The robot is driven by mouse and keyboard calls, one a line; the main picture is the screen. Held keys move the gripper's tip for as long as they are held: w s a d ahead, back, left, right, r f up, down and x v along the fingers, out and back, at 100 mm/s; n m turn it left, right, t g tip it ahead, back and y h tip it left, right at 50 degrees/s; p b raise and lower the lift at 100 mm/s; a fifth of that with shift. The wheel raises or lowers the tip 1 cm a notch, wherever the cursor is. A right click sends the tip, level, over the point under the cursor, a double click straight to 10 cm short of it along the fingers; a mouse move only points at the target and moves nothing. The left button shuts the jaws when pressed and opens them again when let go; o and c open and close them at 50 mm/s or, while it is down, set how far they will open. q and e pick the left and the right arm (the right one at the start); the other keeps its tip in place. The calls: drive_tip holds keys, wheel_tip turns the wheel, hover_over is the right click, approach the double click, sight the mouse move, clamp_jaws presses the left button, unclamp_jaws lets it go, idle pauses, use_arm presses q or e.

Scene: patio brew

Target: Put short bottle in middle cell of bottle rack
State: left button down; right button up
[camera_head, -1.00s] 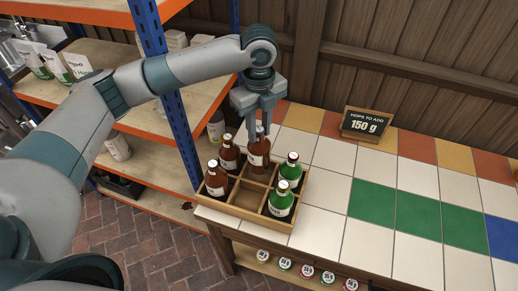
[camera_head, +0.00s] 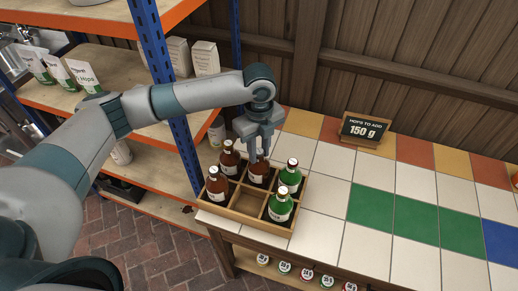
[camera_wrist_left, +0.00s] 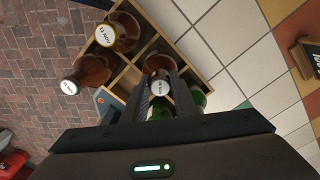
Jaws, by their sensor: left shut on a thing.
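My left gripper (camera_head: 262,150) is shut on the neck of a short brown bottle (camera_head: 259,172) with a white cap and a label. The bottle is upright at the back middle cell of the wooden bottle rack (camera_head: 232,216). Its lower part is hidden by the rack, so I cannot tell if it touches the cell floor. In the left wrist view the fingers (camera_wrist_left: 160,88) flank the bottle (camera_wrist_left: 158,64) over the rack (camera_wrist_left: 172,48). My right gripper is not in view.
Two brown bottles (camera_head: 217,187) (camera_head: 229,160) fill the rack's left side, and two green bottles (camera_head: 290,177) (camera_head: 280,206) its right side. The front middle cell is empty. A shelf unit (camera_head: 165,80) stands left. A hops sign (camera_head: 364,129) stands on the otherwise clear tiled counter (camera_head: 330,195).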

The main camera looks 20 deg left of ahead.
use_arm(q)
drive_tip(key=shift+f, duration=0.15)
drive_tip(key=c, duration=1.4)
unclamp_jaws()
drive_tip(key=shift+c, duration=0.2)
drive_tip(key=shift+r, duration=0.25)
wheel_tip(320, 180, up, 12)
drive_tip(key=p, duration=1.2)
drive_tip(key=shift+f+p, duration=0.15)
drive_tip(key=shift+p, duration=0.25)
